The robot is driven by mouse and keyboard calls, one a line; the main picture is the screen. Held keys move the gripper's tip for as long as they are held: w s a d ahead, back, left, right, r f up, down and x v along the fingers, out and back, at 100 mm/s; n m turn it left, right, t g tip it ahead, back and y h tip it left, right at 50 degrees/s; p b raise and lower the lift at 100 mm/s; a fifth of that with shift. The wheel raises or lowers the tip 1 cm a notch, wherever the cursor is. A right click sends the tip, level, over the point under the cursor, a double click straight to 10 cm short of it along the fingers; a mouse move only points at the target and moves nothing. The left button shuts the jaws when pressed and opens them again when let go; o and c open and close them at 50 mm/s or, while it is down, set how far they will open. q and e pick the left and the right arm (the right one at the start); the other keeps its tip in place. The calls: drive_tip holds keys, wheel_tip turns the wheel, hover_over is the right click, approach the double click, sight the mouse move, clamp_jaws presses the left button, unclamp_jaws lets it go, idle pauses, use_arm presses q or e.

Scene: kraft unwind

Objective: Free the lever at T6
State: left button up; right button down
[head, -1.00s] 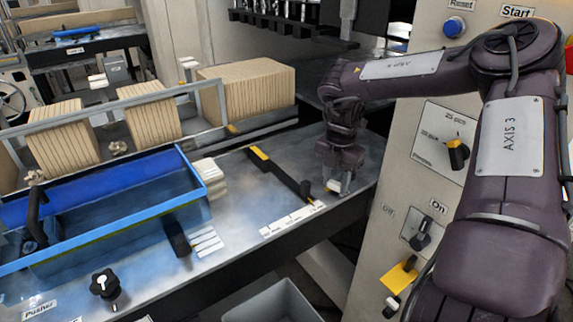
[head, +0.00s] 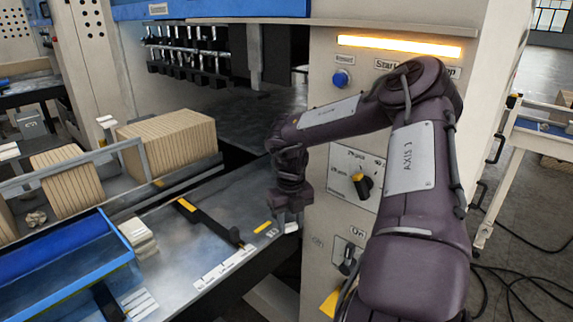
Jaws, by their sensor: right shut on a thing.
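My right gripper (head: 291,215) points down at the table's right end, beside the control panel. It is shut on a small pale thing (head: 291,227), mostly hidden by the fingers; I cannot tell what it is. A black bar with a yellow end (head: 210,221) lies on the metal table, left of the gripper and apart from it. A row of several upright metal levers (head: 188,52) stands in the machine opening at the back. No T6 mark can be read, so I cannot tell which lever it names. My left gripper is out of view.
The control panel (head: 325,210) stands close right of the gripper, with a yellow-tipped black knob (head: 361,184) and a switch (head: 347,257). A blue tray (head: 70,262) and kraft stacks (head: 168,143) fill the left.

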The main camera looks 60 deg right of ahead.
drive_tip(key=shift+s+d+r+n, duration=0.1)
drive_tip(key=shift+s+d+n, duration=0.05)
drive_tip(key=shift+d+n, duration=0.35)
drive_tip(key=c, duration=0.9)
unclamp_jaws()
drive_tip(key=shift+a, duration=0.1)
wheel_tip(320, 180, up, 8)
drive_tip(key=shift+f+b, duration=0.1)
drive_tip(key=shift+b, duration=0.85)
